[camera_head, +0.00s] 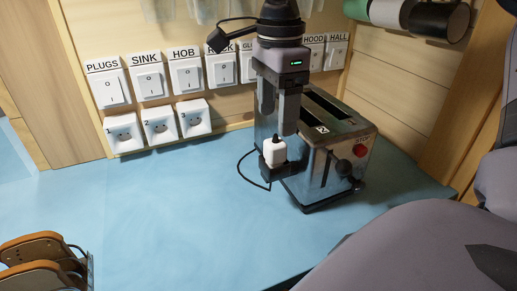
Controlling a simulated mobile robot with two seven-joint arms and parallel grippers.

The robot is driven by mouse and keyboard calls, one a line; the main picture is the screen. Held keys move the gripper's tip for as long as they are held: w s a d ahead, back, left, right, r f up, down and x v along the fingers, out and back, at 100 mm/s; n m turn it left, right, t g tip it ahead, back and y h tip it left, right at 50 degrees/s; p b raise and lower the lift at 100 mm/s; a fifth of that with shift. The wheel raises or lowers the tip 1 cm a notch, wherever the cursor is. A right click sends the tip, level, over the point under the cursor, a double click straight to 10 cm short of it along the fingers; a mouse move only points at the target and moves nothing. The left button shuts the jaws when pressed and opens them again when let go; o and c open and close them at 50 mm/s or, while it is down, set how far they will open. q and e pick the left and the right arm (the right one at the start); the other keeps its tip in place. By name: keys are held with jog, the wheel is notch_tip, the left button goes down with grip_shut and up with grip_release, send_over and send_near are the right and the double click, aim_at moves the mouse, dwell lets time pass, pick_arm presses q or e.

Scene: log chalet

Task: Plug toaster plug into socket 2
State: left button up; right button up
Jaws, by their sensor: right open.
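The white toaster plug (274,152) sits upright in a black holder against the near left side of the silver and black toaster (345,135). A black cord loops out to its left onto the counter. My right gripper (278,136) points down from above with its fingers just over the plug. The fingers are apart, and I cannot tell whether they touch the plug. Socket 2 (158,130) is the middle of three white angled sockets, between socket 1 (122,136) and socket 3 (193,121), at the foot of the back wall. All three look empty. My left gripper is out of view.
A row of labelled white switches (148,83) runs along the wall above the sockets. A brown wooden object (40,258) stands at the lower left. The blue counter (170,210) is clear before the sockets. Mugs (437,20) hang at the upper right.

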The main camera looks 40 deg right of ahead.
aim_at(276, 141)
jog(key=shift+w+d+f+p, duration=0.1)
jog(key=shift+f+p, duration=0.2)
jog(key=shift+f, duration=1.45)
jog(key=shift+d+f+p, duration=0.1)
jog(key=shift+f+p, duration=0.15)
jog(key=shift+f, duration=1.5)
jog(key=c, duration=1.1)
